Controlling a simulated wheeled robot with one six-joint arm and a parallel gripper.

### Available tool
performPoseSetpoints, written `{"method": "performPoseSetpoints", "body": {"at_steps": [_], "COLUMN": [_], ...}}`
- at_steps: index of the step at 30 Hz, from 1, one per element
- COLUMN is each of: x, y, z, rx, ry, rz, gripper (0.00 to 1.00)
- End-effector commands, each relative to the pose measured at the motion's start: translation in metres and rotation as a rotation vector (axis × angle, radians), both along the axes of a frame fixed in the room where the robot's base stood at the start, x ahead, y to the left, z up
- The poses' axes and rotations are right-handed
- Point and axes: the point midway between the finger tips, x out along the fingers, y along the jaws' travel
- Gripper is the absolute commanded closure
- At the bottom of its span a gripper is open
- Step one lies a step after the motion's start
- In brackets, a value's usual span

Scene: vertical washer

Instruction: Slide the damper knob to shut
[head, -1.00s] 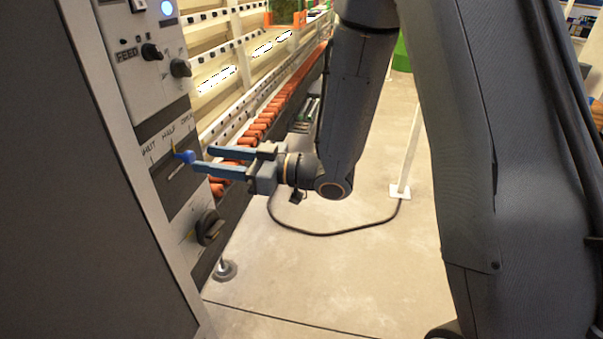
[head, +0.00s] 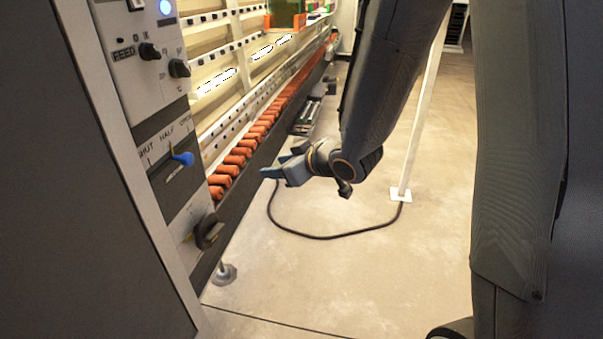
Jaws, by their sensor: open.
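The damper knob (head: 183,158) is a blue handle on the dark slider plate (head: 160,176) of the control panel, at left in the head view. The plate reads SHUT, HALF and OPEN from left to right. A small yellow pointer by the knob stands near the HALF mark. A pale slot line shows just below the knob. My gripper (head: 277,163) is open and empty, to the right of the knob and clear of it. Its fingers point left towards the panel, seen partly end-on.
A dark rotary knob (head: 208,231) sits below the slider, and smaller knobs (head: 179,68) sit above it. A conveyor with orange rollers (head: 240,150) runs behind the gripper. A white post (head: 404,185) and a black cable (head: 330,237) stand and lie on open floor at right.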

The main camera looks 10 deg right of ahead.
Motion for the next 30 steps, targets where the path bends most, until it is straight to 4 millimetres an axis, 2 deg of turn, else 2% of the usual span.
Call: {"method": "performPoseSetpoints", "body": {"at_steps": [6,10,15,26,30], "x": [-0.005,-0.009,-0.012,-0.013,-0.021], "y": [-0.033,-0.047,-0.056,-0.057,-0.073], "z": [-0.012,-0.017,-0.020,-0.021,-0.024], "rx": [-0.073,-0.100,-0.118,-0.120,-0.148], "ry": [0.085,0.123,0.152,0.157,0.206], "rz": [-0.113,-0.160,-0.189,-0.195,-0.251], "gripper": [0.59,0.59,0.59,0.59,0.59]}}
